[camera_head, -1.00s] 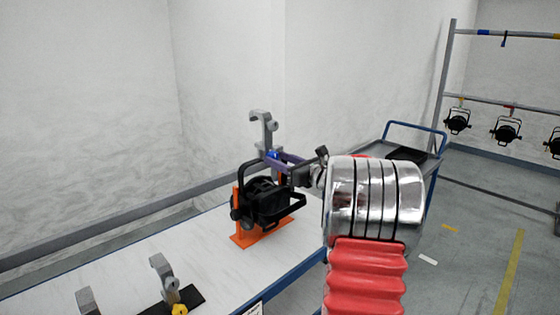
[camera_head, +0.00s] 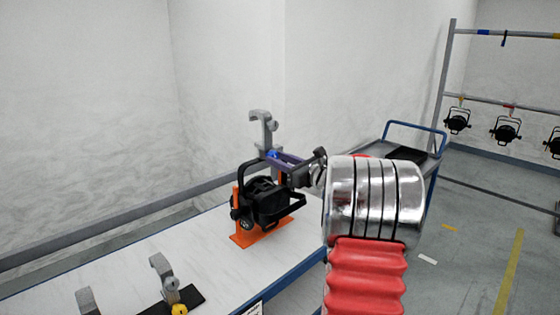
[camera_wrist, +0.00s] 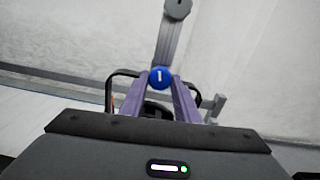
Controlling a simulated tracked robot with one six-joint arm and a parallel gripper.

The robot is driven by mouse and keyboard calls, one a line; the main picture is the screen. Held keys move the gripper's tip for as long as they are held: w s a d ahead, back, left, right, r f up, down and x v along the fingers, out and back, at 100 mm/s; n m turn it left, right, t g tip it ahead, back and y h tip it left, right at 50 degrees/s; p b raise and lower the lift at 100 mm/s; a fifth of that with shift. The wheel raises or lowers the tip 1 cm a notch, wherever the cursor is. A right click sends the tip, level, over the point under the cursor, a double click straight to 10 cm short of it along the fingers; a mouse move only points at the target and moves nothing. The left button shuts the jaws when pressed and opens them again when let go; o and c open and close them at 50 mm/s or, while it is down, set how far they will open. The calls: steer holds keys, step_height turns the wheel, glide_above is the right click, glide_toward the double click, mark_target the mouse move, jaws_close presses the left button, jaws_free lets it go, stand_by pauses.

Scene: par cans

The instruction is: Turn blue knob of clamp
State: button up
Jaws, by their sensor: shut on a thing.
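The clamp (camera_head: 262,128) is a grey hook standing upright on top of a black par can (camera_head: 264,203). The par can rests in an orange stand (camera_head: 238,238) on the white table. The blue knob (camera_head: 273,154) is at the clamp's base. In the wrist view the blue knob (camera_wrist: 160,78), with a white mark, sits between the tips of my two purple fingers, and the grey clamp (camera_wrist: 170,45) rises beyond it. My gripper (camera_head: 279,157) reaches in from the right and is shut on the blue knob. The fingers partly hide the par can in the wrist view.
Two more grey clamps stand at the table's front left, one with a yellow knob (camera_head: 180,309). A blue-framed cart (camera_head: 415,128) stands behind my arm. Par cans (camera_head: 506,130) hang from a rack at the right. The table's middle (camera_head: 205,255) is clear.

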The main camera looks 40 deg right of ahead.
steer(key=n, duration=2)
steer(key=shift+a+f+n, duration=0.1)
steer(key=shift+n, duration=0.2)
stand_by(0.4)
steer(key=o, duration=1.1)
steer(key=shift+c, duration=0.2)
steer(key=shift+s, duration=0.1)
steer(key=s, duration=1.3)
steer(key=shift+s+d, duration=0.25)
steer(key=shift+s, duration=0.05)
